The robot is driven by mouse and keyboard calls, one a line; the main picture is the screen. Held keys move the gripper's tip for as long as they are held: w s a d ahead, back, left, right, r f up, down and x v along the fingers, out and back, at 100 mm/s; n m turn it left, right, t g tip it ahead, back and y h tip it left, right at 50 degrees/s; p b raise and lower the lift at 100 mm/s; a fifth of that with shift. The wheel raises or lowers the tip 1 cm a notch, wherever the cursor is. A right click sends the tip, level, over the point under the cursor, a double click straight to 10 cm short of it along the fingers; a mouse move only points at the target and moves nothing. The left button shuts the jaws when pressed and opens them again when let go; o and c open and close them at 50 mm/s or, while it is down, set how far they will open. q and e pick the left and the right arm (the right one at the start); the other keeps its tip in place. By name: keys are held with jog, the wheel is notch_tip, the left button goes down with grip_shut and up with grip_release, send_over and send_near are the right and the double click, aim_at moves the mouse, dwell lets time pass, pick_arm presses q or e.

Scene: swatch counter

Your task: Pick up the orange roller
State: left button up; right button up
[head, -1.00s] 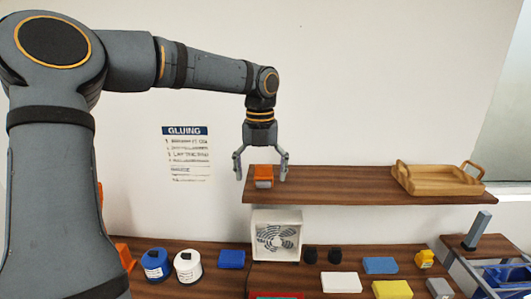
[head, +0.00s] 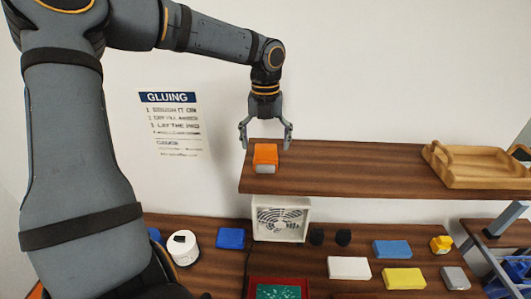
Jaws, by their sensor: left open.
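An orange block-shaped thing (head: 265,154) with a pale lower front stands on the left end of the wooden shelf (head: 340,172); it looks like the orange roller. My left gripper (head: 266,142) points down at it with its fingers spread to either side. The fingertips appear level with its upper part, and I cannot tell how near they are in depth. Nothing is held. My right gripper is out of view.
A wooden tray (head: 480,178) stands on the shelf's right end. Below are a white fan (head: 282,220), a white round container (head: 184,248), blue (head: 392,249), white (head: 349,268) and yellow (head: 404,278) blocks. The shelf's middle is clear.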

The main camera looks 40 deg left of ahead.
aim_at(266, 158)
pick_arm(q)
jog(key=shift+s+d+f+p, duration=0.15)
jog(key=shift+d+f+p, duration=0.1)
jog(key=shift+f+p, duration=0.3)
notch_tip(266, 158, down, 3)
jog(key=shift+s+d+f+p, duration=0.1)
jog(key=shift+s+f+p, duration=0.1)
jog(key=shift+p, duration=0.4)
jog(key=shift+w+f, duration=0.15)
jog(key=shift+f, duration=0.05)
jog(key=shift+a, duration=0.2)
jog(key=shift+d, duration=0.15)
jog(key=c, duration=1.9)
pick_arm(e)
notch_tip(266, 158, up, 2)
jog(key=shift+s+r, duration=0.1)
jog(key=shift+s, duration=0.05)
